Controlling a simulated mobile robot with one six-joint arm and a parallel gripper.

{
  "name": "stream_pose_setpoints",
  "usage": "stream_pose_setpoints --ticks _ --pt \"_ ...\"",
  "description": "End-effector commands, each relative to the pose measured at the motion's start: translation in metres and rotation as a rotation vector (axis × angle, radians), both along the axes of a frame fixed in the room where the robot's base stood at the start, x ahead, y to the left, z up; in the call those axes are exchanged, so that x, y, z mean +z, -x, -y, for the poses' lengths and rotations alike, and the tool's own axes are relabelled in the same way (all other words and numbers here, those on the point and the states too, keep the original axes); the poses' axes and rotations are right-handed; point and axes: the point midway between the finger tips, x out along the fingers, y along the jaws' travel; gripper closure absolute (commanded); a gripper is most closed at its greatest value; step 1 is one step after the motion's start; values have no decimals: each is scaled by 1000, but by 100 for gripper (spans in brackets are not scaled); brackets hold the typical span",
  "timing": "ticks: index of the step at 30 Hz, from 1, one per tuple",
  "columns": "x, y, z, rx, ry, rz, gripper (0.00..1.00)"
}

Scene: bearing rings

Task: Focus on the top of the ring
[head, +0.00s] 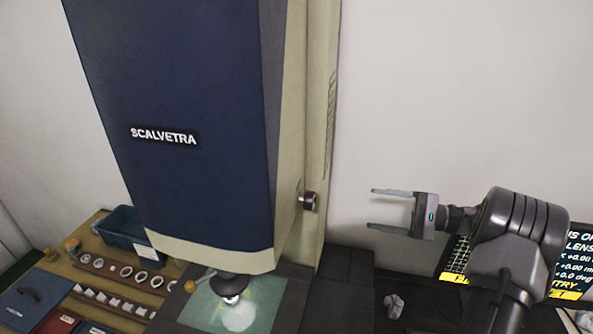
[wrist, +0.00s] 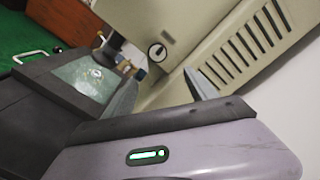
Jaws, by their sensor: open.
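The measuring machine (head: 200,110) is a tall dark blue and cream housing marked SCALVETRA. Its dark lens (head: 229,287) points down at a lit glass stage (head: 262,305). In the wrist view a small pale ring (wrist: 97,73) appears to lie on the stage; in the head view glare under the lens hides its detail. A dark round knob (head: 309,201) sticks out of the housing's right side and shows in the wrist view (wrist: 158,52). My gripper (head: 371,209) is open and empty, right of the knob and apart from it, fingers pointing left towards it.
A screen (head: 570,262) at the right is partly covered by my arm. A wooden bench at left holds a blue bin (head: 125,232) and rows of several rings. The space between gripper and knob is clear.

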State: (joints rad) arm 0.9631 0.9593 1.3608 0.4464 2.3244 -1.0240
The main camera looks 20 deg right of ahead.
Motion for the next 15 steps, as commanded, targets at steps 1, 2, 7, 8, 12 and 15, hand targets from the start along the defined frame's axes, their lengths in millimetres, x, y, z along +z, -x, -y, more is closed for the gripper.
stream_pose_setpoints --ticks 1,2,7,8,12,15 --pt "0 -1 2 -7 -8 5 34" --pt "-1 -2 0 -8 -11 7 34" --pt "-2 -20 -28 -3 -9 4 34" --pt "-1 -25 -34 -3 -10 5 34" --pt "-2 -43 -63 -1 -8 3 34" --pt "-2 -57 -83 -1 -8 3 34"
